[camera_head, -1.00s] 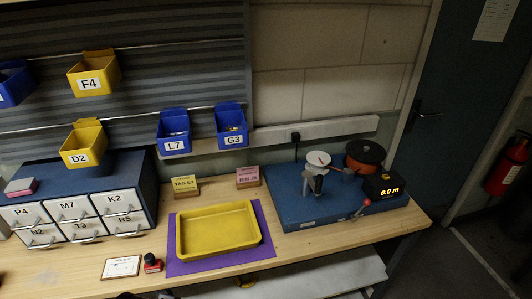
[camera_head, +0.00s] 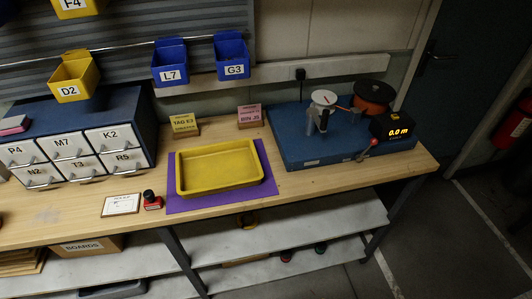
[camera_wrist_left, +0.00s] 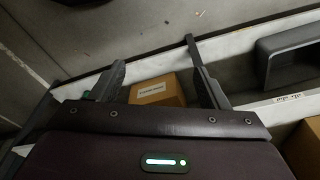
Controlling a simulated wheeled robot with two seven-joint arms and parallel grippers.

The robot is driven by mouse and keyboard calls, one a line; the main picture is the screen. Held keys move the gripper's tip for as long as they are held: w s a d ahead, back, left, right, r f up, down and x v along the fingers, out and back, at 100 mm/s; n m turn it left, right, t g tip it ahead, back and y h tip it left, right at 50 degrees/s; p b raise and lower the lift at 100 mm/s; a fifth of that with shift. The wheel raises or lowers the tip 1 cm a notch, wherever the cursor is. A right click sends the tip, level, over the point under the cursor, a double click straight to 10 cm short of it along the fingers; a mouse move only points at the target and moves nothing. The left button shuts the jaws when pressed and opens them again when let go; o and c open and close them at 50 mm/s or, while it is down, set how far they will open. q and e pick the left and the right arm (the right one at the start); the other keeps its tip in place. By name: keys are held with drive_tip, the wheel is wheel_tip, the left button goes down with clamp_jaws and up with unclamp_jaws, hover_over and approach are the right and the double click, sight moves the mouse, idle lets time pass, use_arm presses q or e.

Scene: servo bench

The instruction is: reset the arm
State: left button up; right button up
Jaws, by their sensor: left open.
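My left gripper (camera_wrist_left: 155,80) shows in the left wrist view with its two fingers spread apart and nothing between them. Beyond the fingers, a cardboard box (camera_wrist_left: 157,90) sits on a pale shelf. Neither arm nor gripper shows in the head view. There, the workbench (camera_head: 290,190) is clear of my arms. The yellow tray (camera_head: 218,170) lies empty on a purple mat (camera_head: 190,207).
A blue winding device (camera_head: 300,145) with a spool stands at the bench's right. Drawers (camera_head: 70,146) stand at the left. Blue bins (camera_head: 170,62) and yellow bins (camera_head: 75,76) hang behind. A stamp (camera_head: 152,201) and card (camera_head: 121,205) lie in front. Lower shelves (camera_head: 290,222) are below.

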use_arm(q)
drive_tip(key=s+a+f+g+b, duration=0.1)
drive_tip(key=s+a+f+b, duration=0.1)
drive_tip(key=s+f, duration=1.2)
drive_tip(key=shift+s+a, duration=0.45)
drive_tip(key=shift+s, duration=0.15)
